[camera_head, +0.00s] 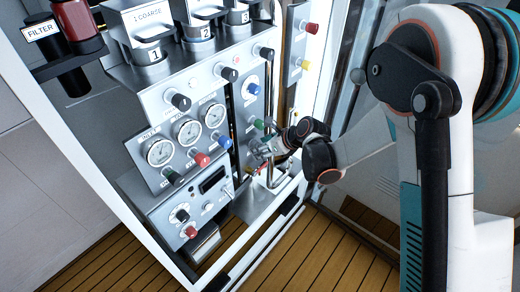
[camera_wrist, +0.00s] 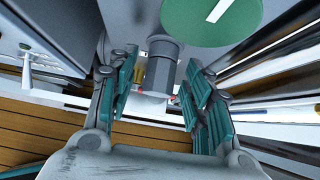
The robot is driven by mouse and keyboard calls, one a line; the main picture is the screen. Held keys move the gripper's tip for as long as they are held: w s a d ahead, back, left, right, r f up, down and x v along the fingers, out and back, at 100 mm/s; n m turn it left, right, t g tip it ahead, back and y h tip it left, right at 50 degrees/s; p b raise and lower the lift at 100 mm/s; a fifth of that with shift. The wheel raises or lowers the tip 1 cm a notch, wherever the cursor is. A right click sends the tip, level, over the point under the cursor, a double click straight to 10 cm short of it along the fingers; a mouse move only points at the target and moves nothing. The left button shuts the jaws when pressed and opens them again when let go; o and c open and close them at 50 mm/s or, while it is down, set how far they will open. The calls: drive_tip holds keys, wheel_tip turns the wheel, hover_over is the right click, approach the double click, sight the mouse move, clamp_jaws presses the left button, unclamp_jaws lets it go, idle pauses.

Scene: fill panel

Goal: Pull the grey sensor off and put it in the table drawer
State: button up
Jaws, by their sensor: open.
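The grey sensor (camera_wrist: 162,62) shows in the wrist view as a cylindrical body with a wider collar, under a panel face. A small brass fitting (camera_wrist: 138,72) is beside it. My gripper (camera_wrist: 157,90) is open, with its teal-padded fingers on the left and right of the sensor. I see gaps on both sides, but cannot tell how deep the sensor sits between the fingers. In the head view my gripper (camera_head: 262,150) is at the lower right of the panel, and I cannot make out the sensor there. No table or drawer is in view.
A green round knob (camera_wrist: 210,20) is close above the right finger. The panel carries gauges (camera_head: 188,131), coloured knobs (camera_head: 201,160) and numbered canisters (camera_head: 150,54). The white frame (camera_head: 90,165) borders it. Wooden floor (camera_head: 315,250) is clear in front.

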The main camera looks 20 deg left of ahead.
clamp_jaws()
drive_tip(key=shift+d, duration=0.15)
drive_tip(key=shift+s+d+b, duration=0.25)
drive_tip(key=shift+s+d, duration=0.15)
drive_tip(key=shift+d, duration=0.5)
drive_tip(key=shift+s+d+b, duration=0.2)
drive_tip(key=shift+s+d, duration=0.15)
drive_tip(key=shift+d, duration=0.5)
drive_tip(key=shift+s+d+b, duration=0.25)
drive_tip(key=shift+s+d, duration=0.15)
drive_tip(key=shift+d, duration=0.5)
